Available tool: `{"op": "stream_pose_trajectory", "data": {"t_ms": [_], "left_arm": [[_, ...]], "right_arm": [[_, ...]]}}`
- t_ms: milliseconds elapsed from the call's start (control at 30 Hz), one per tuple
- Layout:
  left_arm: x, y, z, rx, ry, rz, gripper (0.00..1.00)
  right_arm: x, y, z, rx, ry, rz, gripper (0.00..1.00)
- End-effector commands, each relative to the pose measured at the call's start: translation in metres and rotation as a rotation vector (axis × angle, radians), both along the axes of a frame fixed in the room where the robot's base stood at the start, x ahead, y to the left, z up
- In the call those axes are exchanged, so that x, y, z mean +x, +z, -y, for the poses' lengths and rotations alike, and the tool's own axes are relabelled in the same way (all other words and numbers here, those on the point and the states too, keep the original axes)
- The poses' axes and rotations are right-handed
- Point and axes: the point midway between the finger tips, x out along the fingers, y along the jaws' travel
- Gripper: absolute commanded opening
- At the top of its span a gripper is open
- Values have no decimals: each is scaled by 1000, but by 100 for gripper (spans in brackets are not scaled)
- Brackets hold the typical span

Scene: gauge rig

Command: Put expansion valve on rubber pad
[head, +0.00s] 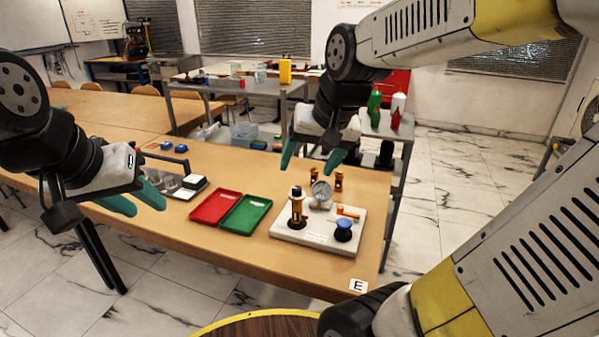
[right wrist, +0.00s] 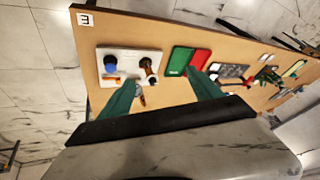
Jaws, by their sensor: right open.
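Small brass-coloured fittings (head: 338,180) stand on the table just behind the white gauge board (head: 285,233); I cannot tell for sure which is the expansion valve. A taller brass fitting with a dark top (head: 297,212) stands upright on the board. I cannot clearly pick out the rubber pad. My right gripper (head: 308,170) is open and empty, above the back of the board. In the right wrist view its fingers (right wrist: 161,78) are spread, and one partly hides a brass fitting (right wrist: 141,99). My left gripper (head: 148,210) is open and empty, near the table's front left.
The board also carries a round gauge (head: 321,193), a blue knob (head: 344,225) and an orange handle (head: 348,212). Red (head: 214,207) and green (head: 246,214) trays lie left of it. A grey holder (head: 172,183) is further left. Bottles (head: 374,104) stand on a cart behind.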

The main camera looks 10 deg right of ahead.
Motion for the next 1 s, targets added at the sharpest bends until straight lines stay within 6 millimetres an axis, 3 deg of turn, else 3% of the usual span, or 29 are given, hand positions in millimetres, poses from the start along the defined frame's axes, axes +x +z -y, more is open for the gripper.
{"op": "stream_pose_trajectory", "data": {"t_ms": [100,300,1000], "left_arm": [[0,0,0,0,0,0,36],[0,0,0,0,0,0,36],[0,0,0,0,0,0,36]], "right_arm": [[-42,9,-5,-20,85,64,74],[-76,10,-12,-57,172,116,74],[-80,9,-13,-64,183,123,74]]}}
